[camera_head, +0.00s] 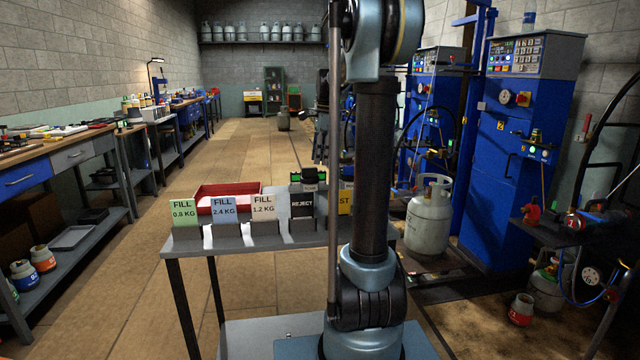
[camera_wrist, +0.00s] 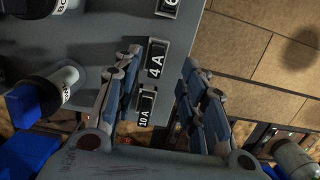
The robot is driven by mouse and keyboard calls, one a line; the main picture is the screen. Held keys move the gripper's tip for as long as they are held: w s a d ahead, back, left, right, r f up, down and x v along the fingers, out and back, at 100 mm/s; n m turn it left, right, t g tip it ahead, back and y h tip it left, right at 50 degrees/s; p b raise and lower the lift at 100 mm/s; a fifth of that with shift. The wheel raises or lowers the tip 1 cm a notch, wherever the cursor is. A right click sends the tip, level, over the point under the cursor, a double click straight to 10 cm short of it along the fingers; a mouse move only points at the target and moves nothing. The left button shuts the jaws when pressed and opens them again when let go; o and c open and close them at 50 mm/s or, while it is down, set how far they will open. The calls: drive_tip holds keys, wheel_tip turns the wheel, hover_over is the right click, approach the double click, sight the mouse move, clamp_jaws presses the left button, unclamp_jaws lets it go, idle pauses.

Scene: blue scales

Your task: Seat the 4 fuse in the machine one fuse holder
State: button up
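In the wrist view my gripper (camera_wrist: 160,66) is open, its two blue-grey fingers spread apart. A small black piece marked 4 A (camera_wrist: 156,58) shows between the fingertips, on or above a grey surface (camera_wrist: 110,22). I cannot tell whether it is the fuse itself or its label, or how high my gripper is above it. No finger visibly touches it. In the head view my gripper cannot be made out. Two blue machines stand at the right, a near one (camera_head: 510,190) and a farther one (camera_head: 432,95). I cannot tell which is machine one, and no fuse holder is recognisable.
A black piece marked 10 A (camera_wrist: 146,105) lies beside the 4 A one. A pale cylinder with a blue end (camera_wrist: 60,82) is left of the fingers. A grey table (camera_head: 270,240) carries sign cards and a red tray (camera_head: 215,190). A gas cylinder (camera_head: 427,222) stands by the machines.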

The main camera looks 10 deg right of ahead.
sight(321, 173)
wheel_tip(321, 173, down, 2)
drive_tip(key=shift+a, duration=0.1)
drive_tip(key=f, duration=0.4)
drive_tip(key=shift+s+d, duration=0.1)
drive_tip(key=shift+d, duration=0.15)
drive_tip(key=shift+a+f, duration=0.1)
drive_tip(key=shift+f, duration=0.45)
drive_tip(key=shift+c, duration=0.5)
clamp_jaws()
